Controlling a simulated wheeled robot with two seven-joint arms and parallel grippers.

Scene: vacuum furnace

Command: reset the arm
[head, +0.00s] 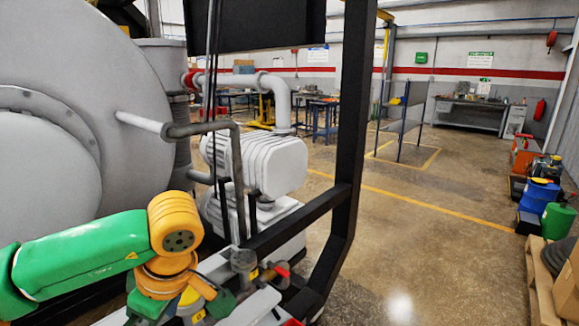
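My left arm, green with orange joints, comes in from the left and bends down at the lower left. Its lower part runs into a cluster of grey, yellow and red parts at the bottom edge, and I cannot make out any gripper fingers there. My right arm and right gripper do not show. The large pale grey round body of the vacuum furnace (75,135) fills the left side, close behind my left arm.
A black frame post (352,100) rises right of a ribbed grey pump (262,160). Blue (541,193) and green (558,220) containers and a wooden pallet (541,283) line the right edge. Workbenches (468,113) stand far back. The floor (430,230) between is clear.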

